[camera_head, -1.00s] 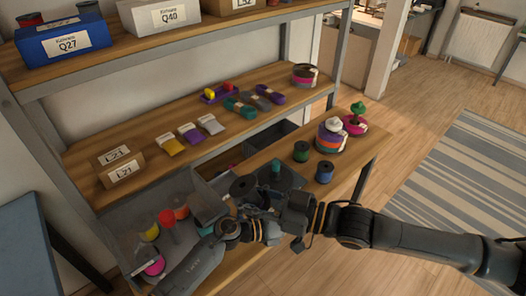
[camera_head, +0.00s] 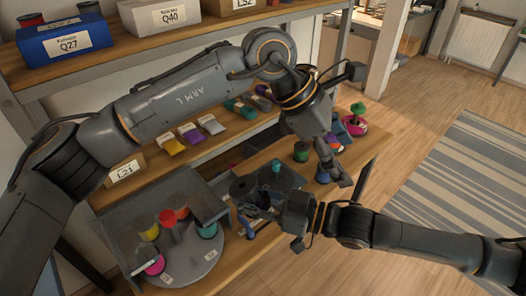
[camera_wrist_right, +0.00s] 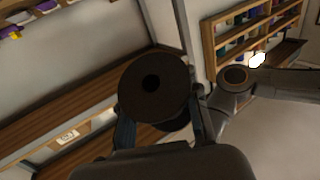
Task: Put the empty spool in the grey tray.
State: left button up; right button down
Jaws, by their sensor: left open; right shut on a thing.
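A dark, empty-looking spool (camera_head: 243,187) shows by the left end of the grey tray (camera_head: 291,177) in the head view. In the right wrist view the dark spool (camera_wrist_right: 153,88) fills the space between my right fingers, its round face and centre hole toward the camera. My right gripper (camera_head: 254,215) is shut on it; whether the spool touches the tray cannot be told. A teal-green spool (camera_head: 276,166) stands in the tray. My left gripper (camera_head: 338,172) is open and empty, hanging above the right part of the lower shelf.
A round grey stand (camera_head: 180,262) with several coloured spools is at the lower left. A green spool (camera_head: 301,151) stands right of the tray, near my left gripper. A pink spool (camera_head: 355,126) is further back. Yarn packs (camera_head: 190,133) lie on the middle shelf.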

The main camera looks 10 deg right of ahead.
pick_arm(q)
jog(key=s+a+m+t+y, duration=0.2)
jog(key=a+t+y, duration=0.1)
jog(key=a+y, duration=0.3)
jog(key=t+y, duration=0.2)
jog(key=y, duration=0.3)
send_near(245, 185)
jog(key=x, duration=1)
jog(key=shift+w+a+f, duration=0.1)
jog(key=shift+f, duration=0.1)
jog(key=c, duration=1.2)
jog(key=shift+h, duration=0.3)
jog(key=shift+c, duration=0.8)
pick_arm(e)
jog(key=c, duration=0.9)
grip_release()
